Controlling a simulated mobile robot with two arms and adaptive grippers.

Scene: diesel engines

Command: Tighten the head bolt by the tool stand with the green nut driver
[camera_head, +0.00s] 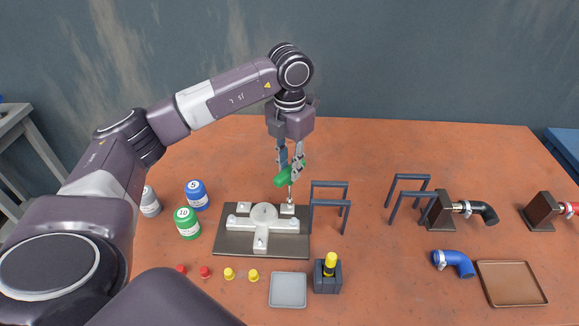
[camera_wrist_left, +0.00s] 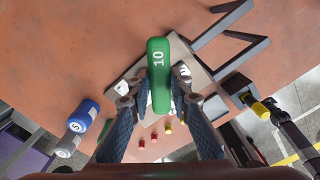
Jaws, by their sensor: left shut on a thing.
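My left gripper (camera_head: 290,162) is shut on the green nut driver (camera_head: 284,179), above the back right part of the plate. The driver's green handle, marked 10, also shows between the fingers in the left wrist view (camera_wrist_left: 158,72). Its thin shaft points down at the back right block (camera_head: 287,210) of the pale T-shaped piece (camera_head: 265,222). I cannot tell whether the tip touches a bolt there. The piece sits on a dark flat plate (camera_head: 228,243). A dark tool block (camera_head: 328,284) holds a yellow-handled driver (camera_head: 330,263) at front right. My right gripper is not in view.
Dark upright frames (camera_head: 330,202) stand just right of the plate, with more (camera_head: 409,195) further right. A grey tray (camera_head: 288,290) and small red and yellow caps (camera_head: 229,274) lie in front.

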